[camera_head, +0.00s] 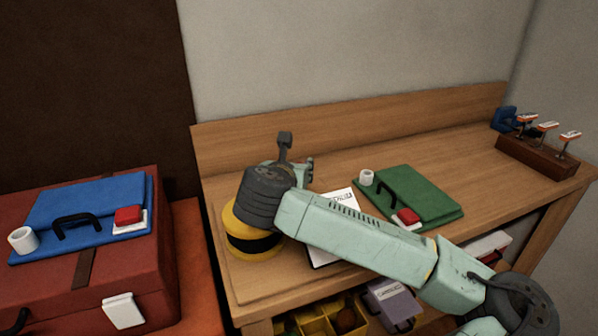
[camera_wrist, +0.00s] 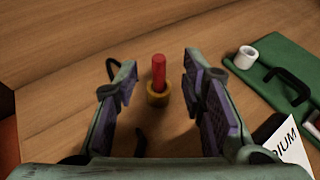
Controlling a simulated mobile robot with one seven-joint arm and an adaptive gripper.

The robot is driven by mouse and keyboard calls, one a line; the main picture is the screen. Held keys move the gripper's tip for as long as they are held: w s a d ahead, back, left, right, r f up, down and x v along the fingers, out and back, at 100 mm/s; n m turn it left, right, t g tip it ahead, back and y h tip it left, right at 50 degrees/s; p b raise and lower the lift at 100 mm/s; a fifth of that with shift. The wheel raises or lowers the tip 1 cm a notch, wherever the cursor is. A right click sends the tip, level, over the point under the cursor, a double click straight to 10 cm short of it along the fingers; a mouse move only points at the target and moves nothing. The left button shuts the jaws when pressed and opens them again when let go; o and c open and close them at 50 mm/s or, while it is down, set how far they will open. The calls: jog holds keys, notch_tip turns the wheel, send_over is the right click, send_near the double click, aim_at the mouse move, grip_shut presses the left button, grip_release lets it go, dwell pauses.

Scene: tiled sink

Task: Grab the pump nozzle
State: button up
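No pump nozzle that I can clearly identify shows. In the wrist view, an upright red peg (camera_wrist: 159,71) rises from a yellow-brown collar (camera_wrist: 158,95) on the wooden bench. My gripper (camera_wrist: 160,82) is open, with its purple-padded fingers on either side of the peg, apparently with gaps on both sides. Nothing is held. A dark curved shape (camera_wrist: 140,142) lies low between the fingers. In the head view my grey wrist and pale green arm hide the peg and most of the gripper.
A green board (camera_head: 420,190) with a white cup, black handle and red block lies right on the bench (camera_head: 225,195). A white printed sheet (camera_head: 340,205) lies partly under my arm. A red case (camera_head: 160,255) carrying a blue board stands left. A wooden rack (camera_head: 540,158) is far right.

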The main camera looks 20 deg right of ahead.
jog(key=shift+p+x, duration=0.35)
jog(key=shift+x, duration=1)
jog(key=shift+c, duration=0.3)
grip_shut()
